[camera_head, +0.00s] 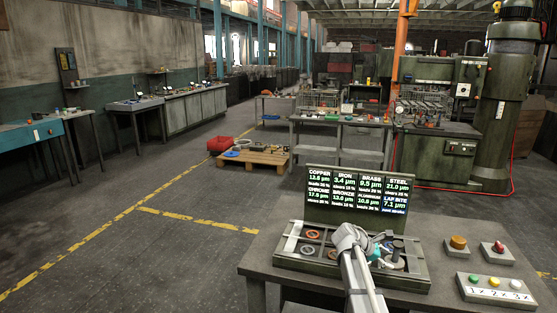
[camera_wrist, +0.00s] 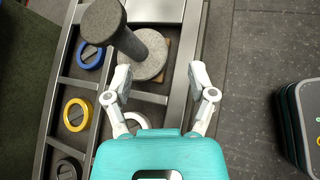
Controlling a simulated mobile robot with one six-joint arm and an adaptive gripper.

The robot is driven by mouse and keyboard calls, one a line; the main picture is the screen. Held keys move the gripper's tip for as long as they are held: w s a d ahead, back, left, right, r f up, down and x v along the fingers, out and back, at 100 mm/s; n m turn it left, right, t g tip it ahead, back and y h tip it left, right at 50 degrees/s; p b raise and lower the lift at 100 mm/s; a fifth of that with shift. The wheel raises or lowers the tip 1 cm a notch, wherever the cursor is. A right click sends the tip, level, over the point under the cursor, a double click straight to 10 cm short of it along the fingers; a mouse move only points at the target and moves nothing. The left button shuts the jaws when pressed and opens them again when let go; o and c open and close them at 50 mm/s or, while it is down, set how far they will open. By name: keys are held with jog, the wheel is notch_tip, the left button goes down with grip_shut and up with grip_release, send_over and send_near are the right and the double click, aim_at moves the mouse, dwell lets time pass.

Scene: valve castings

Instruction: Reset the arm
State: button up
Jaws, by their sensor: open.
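My gripper (camera_wrist: 160,74) is open, with nothing between its fingertips. In the wrist view its two pale fingers reach over the edge of a compartmented metal tray (camera_wrist: 186,60). A dark upright cylinder (camera_wrist: 101,22) and a grey round disc (camera_wrist: 148,66) lie just beyond the fingertips; I cannot tell the height gap. In the head view my arm crosses the tray (camera_head: 343,278) on the bench, and my gripper (camera_head: 384,259) is at the tray's right part, its fingers partly hidden.
The tray holds a blue ring (camera_wrist: 90,56), a yellow ring (camera_wrist: 77,114) and a white ring (camera_wrist: 137,121). A display board (camera_head: 358,200) stands behind it. A button panel (camera_head: 496,290), a red button box (camera_head: 497,254) and an amber-topped box (camera_head: 458,246) sit to the right.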

jog(key=s+a+m+g+y+p, duration=0.1)
jog(key=s+a+m+y+p, duration=0.7)
jog(key=s+a+m, duration=0.8)
jog(key=s+a+y, duration=0.3)
jog(key=s, duration=0.3)
jog(key=shift+r, duration=0.2)
